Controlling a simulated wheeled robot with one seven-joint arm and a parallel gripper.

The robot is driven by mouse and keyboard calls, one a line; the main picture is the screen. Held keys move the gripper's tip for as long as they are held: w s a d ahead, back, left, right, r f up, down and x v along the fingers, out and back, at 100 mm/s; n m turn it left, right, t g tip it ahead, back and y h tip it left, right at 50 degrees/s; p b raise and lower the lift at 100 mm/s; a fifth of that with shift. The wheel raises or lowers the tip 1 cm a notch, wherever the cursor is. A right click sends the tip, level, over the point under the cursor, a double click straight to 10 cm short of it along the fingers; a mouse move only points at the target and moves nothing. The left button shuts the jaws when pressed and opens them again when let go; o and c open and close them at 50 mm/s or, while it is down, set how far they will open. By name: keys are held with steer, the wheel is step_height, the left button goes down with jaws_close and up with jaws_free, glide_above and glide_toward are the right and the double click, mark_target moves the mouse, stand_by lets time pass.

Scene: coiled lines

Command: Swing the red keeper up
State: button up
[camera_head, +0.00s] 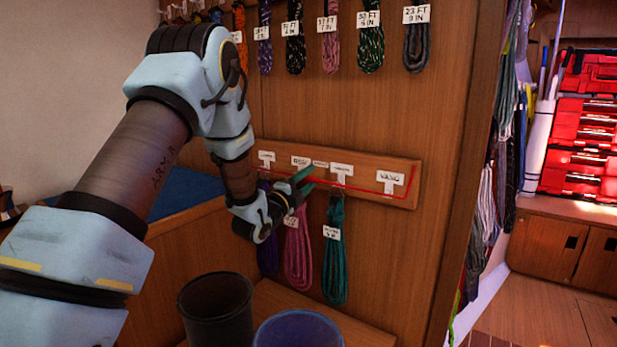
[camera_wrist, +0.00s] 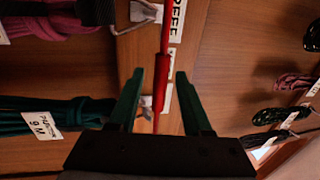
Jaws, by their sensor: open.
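The red keeper (camera_head: 362,189) is a thin red bar running along the front of the wooden hook board (camera_head: 398,166), with its right end bent up. My gripper (camera_head: 309,179) is at the bar's left part, close to the board. In the wrist view the keeper (camera_wrist: 165,42) runs between the two green fingers of my gripper (camera_wrist: 160,76), with a thicker red section low between them. The fingers are apart, with a gap on each side of the bar.
Purple, pink (camera_head: 298,255) and teal (camera_head: 335,260) coiled lines hang below the board, close under my gripper. More coils (camera_head: 370,40) hang above. Two dark buckets (camera_head: 215,305) stand below. White labels (camera_head: 390,178) sit along the board.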

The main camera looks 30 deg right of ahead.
steer(key=shift+d, duration=0.1)
jaws_close()
stand_by(0.4)
stand_by(1.0)
